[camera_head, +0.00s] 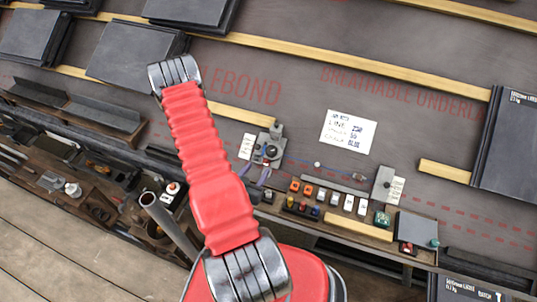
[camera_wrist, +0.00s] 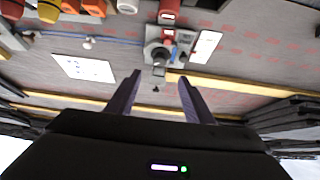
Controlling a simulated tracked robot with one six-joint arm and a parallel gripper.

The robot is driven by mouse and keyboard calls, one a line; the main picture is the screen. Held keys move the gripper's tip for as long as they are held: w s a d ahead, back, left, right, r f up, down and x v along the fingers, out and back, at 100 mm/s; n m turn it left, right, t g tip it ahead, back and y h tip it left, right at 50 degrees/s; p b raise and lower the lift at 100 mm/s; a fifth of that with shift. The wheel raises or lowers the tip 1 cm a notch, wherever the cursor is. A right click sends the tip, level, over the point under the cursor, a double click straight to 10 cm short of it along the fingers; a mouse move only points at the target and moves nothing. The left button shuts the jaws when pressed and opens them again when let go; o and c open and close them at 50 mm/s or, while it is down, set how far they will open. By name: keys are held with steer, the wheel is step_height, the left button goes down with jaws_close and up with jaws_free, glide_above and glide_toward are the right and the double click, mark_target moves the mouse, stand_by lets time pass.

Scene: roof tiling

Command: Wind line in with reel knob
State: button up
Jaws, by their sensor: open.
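The reel (camera_head: 268,150) is a grey unit with a round dark hub, fixed on the dark roof underlay in the head view. In the wrist view the reel (camera_wrist: 157,50) lies beyond my fingertips, with a small dark knob-like part (camera_wrist: 158,70) facing me. A thin blue line (camera_head: 335,169) runs right from the reel to a grey bracket (camera_head: 383,184), with a small pale bead (camera_head: 317,164) along it. My gripper (camera_wrist: 160,82) is open and empty; its purple fingers point at the reel, apart from it.
A handwritten card (camera_head: 347,132) lies above the line. Below it, a ledge holds several coloured blocks (camera_head: 303,207) and white labelled pieces. Wooden battens (camera_head: 330,62) cross the roof. Slate stacks (camera_head: 508,145) stand at right and upper left. A tool trough (camera_head: 100,180) runs along the lower left.

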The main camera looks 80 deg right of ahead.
mark_target(270, 153)
steer(key=x, duration=1.3)
steer(key=shift+d+f, duration=0.15)
steer(key=shift+d, duration=0.2)
steer(key=c, duration=1)
